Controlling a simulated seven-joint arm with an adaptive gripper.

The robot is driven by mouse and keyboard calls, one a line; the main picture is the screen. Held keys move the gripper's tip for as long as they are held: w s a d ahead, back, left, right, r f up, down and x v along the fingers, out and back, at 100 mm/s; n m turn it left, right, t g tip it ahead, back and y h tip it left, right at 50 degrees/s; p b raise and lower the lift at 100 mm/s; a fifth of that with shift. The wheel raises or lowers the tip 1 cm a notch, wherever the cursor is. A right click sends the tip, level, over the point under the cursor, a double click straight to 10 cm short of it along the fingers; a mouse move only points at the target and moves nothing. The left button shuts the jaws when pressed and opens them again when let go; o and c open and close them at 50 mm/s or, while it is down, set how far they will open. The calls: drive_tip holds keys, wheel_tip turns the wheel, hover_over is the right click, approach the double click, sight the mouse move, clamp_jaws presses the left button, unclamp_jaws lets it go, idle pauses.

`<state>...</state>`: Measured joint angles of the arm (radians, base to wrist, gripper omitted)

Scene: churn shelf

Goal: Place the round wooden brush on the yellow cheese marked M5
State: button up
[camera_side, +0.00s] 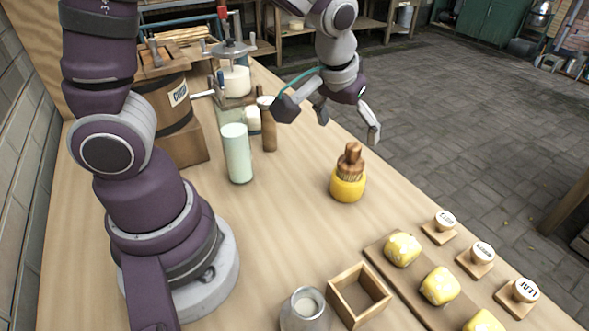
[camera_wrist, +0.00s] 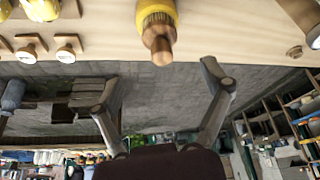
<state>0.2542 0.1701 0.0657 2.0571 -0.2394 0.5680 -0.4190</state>
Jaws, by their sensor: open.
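The round wooden brush (camera_side: 351,160), with a brown turned handle and bristles below, stands upright on top of a round yellow cheese (camera_side: 348,188) in the middle of the table. No M5 mark can be read on the cheese. In the wrist view the brush handle (camera_wrist: 160,44) points toward my gripper, and the yellow cheese (camera_wrist: 155,12) is at the top edge. My gripper (camera_side: 348,123) is open and empty, above and behind the brush, apart from it. Its two spread fingers also show in the wrist view (camera_wrist: 160,85), with the brush clear of both.
Yellow-white lumps (camera_side: 439,286) lie on a wooden board at front right, beside several labelled stamps (camera_side: 476,262). A tall milk glass (camera_side: 236,155), a wooden bottle (camera_side: 267,128) and a churn (camera_side: 163,100) stand left.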

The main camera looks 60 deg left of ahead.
drive_tip(key=s+r+m+t+h, duration=0.1)
drive_tip(key=s+r+m, duration=0.3)
drive_tip(key=s, duration=0.7)
wheel_tip(320, 180, up, 2)
drive_tip(key=shift+s+a+r+h, duration=0.2)
drive_tip(key=shift+s+h, duration=0.15)
drive_tip(key=shift+h, duration=0.05)
